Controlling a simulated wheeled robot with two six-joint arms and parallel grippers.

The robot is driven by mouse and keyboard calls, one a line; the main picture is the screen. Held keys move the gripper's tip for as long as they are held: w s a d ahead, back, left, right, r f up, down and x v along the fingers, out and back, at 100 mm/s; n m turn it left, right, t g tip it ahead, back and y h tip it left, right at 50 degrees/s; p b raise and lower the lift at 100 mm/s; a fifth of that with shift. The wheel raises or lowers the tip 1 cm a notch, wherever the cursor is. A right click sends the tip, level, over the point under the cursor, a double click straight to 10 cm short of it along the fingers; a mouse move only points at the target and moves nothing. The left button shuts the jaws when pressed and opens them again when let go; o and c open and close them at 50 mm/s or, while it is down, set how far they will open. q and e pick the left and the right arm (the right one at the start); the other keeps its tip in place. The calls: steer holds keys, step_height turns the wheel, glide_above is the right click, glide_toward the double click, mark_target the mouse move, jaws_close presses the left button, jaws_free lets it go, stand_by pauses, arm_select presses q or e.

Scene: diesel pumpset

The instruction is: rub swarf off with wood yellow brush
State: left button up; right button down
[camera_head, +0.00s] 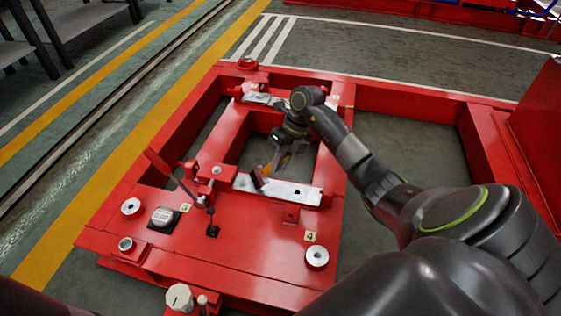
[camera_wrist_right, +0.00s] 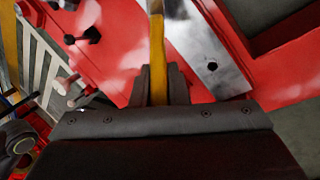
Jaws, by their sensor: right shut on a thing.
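My right gripper (camera_head: 284,143) is shut on the yellow handle of the brush (camera_wrist_right: 158,55), which stands between its dark fingers (camera_wrist_right: 160,88) in the right wrist view. In the head view the yellow handle (camera_head: 284,162) shows below the gripper, over the frame's opening. A dark brown piece (camera_head: 257,178) at the near silver plate (camera_head: 290,190) may be the brush head; I cannot tell whether it touches. The plate with its round hole also shows in the wrist view (camera_wrist_right: 207,45). Swarf cannot be made out clearly. My left gripper is out of view.
The red pumpset frame (camera_head: 250,258) has open bays and raised beams. A red lever (camera_head: 170,172), a round white button (camera_head: 162,217) and metal bushings (camera_head: 317,256) stand up from its near deck. A second silver plate (camera_head: 262,99) lies on the far beam.

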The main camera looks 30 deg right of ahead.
mark_target(267, 168)
steer(key=shift+w+a+b, duration=0.5)
steer(key=shift+w+a, duration=0.85)
steer(key=shift+w, duration=0.15)
steer(key=shift+s+d+r+p, duration=0.1)
steer(key=shift+s+d+p, duration=0.15)
steer(key=shift+p, duration=0.15)
steer(key=shift+s+d+p, duration=0.4)
steer(key=shift+s+d, duration=0.1)
steer(key=shift+s, duration=0.1)
steer(key=shift+s+d+p, duration=0.65)
steer(key=shift+w+a, duration=0.3)
steer(key=shift+w+a+b, duration=0.55)
steer(key=shift+w+a, duration=0.2)
steer(key=shift+w, duration=0.05)
steer(key=shift+w+a, duration=0.3)
steer(key=shift+w, duration=0.1)
steer(key=shift+s+d+p, duration=0.95)
steer(key=shift+s+p, duration=0.1)
steer(key=shift+s+d, duration=0.4)
steer(key=shift+s, duration=0.05)
steer(key=shift+p, duration=0.3)
